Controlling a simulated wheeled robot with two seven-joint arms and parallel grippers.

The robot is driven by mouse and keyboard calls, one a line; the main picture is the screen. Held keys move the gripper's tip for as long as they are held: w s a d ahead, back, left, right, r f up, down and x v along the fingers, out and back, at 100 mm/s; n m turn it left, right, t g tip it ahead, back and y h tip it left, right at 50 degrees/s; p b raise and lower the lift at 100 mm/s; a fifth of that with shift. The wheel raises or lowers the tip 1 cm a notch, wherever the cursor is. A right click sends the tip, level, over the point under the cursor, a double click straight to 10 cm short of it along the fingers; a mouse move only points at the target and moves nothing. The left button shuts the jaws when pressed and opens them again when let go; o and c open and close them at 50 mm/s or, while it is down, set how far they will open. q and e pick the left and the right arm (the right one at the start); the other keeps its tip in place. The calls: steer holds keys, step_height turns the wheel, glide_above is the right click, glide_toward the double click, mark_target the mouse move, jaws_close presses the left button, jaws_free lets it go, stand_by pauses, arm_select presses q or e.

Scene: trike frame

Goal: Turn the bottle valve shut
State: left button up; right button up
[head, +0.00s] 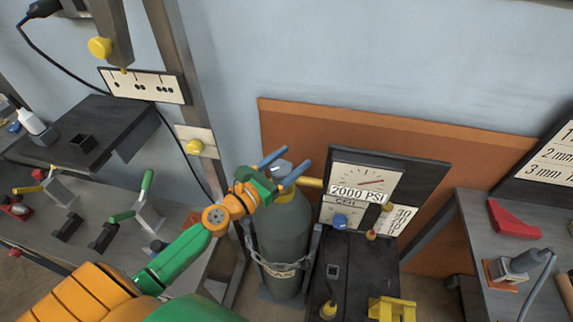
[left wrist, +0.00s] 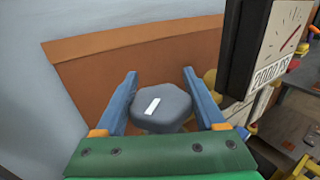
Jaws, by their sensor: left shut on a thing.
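The grey bottle (head: 283,237) stands upright, held by a chain. Its valve knob (head: 281,167) is at the top, above a yellow neck. In the left wrist view the knob (left wrist: 161,107) is a rounded grey cap with a white mark slanting up to the right. My left gripper (head: 297,157) reaches the knob from the left, with its blue fingers (left wrist: 160,73) on either side of it, shut on it. The lower knob and stem are partly hidden by the gripper. My right gripper is out of view.
A gauge panel (head: 366,181) reading 2000 PSI stands close to the right of the knob. A blue dial (head: 341,221) sits below it. An orange board (head: 430,140) is behind the bottle. A grey post (head: 176,80) and workbench (head: 75,185) are at left.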

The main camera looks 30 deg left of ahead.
arm_select(q)
steer(key=m+g+h+b, duration=0.2)
steer(key=h+b, duration=0.1)
steer(key=d+m+g+h+b, duration=0.1)
steer(key=m+g+h+b, duration=0.2)
steer(key=h, duration=0.1)
steer(key=s+m+g+h+b, duration=0.1)
steer(key=m+g+h+b, duration=0.1)
steer(key=m+h, duration=0.1)
steer(key=shift+d+f+b, duration=0.25)
steer(key=shift+d+b, duration=0.05)
steer(key=shift+b, duration=0.1)
steer(key=shift+s+d+r+m+g+h+b, duration=0.1)
steer(key=shift+s+m+g+h+b, duration=0.15)
steer(key=shift+m+g+h+b, duration=0.7)
steer(key=shift+s+d+f+m+g+h+b, duration=0.15)
steer(key=shift+m+g+b, duration=0.45)
steer(key=shift+g, duration=0.85)
steer(key=shift+s+d+r+m+g+h+b, duration=0.15)
steer(key=shift+s+m+g+h+b, duration=0.3)
steer(key=shift+m+g, duration=0.65)
steer(key=shift+w+a+g, duration=0.1)
steer(key=shift+g, duration=0.2)
